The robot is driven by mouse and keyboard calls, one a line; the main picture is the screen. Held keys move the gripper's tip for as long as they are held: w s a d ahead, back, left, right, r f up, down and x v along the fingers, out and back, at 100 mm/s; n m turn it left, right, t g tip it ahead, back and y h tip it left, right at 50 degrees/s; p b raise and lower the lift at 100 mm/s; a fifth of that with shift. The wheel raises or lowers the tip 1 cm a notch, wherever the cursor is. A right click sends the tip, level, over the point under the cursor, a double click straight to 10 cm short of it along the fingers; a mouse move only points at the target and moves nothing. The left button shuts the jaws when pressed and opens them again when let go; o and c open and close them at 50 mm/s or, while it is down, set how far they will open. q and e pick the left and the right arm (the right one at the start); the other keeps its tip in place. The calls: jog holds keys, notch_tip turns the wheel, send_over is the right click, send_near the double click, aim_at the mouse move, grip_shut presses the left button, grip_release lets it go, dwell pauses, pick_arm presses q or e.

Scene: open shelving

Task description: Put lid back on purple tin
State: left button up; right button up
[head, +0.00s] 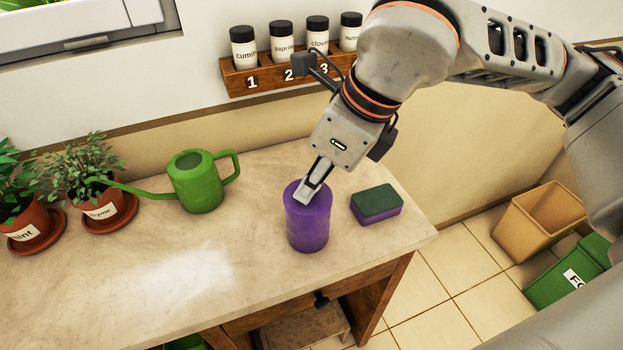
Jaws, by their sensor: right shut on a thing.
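The purple tin (308,232) stands upright on the counter near its front right part. Its purple lid (291,194) appears at the top of the tin, level or nearly so; I cannot tell whether it is fully seated. My right gripper (308,193) reaches down from above and is shut on the lid, its fingers covering part of the tin's top. My left gripper is not in view.
A green and purple sponge (377,204) lies right of the tin. A green watering can (196,182) and potted herbs (104,209) stand to the left. A spice rack (262,76) hangs on the wall behind. The counter's front left is clear.

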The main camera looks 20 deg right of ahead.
jog(key=o, duration=1.4)
jog(key=shift+o, duration=0.2)
jog(key=shift+r, duration=0.15)
jog(key=shift+r+p, duration=0.75)
jog(key=shift+r, duration=0.65)
jog(key=shift+r+p, duration=0.95)
jog(key=shift+r, duration=1)
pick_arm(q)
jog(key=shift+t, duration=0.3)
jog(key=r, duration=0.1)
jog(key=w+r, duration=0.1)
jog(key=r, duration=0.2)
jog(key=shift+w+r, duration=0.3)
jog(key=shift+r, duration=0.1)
pick_arm(e)
grip_shut()
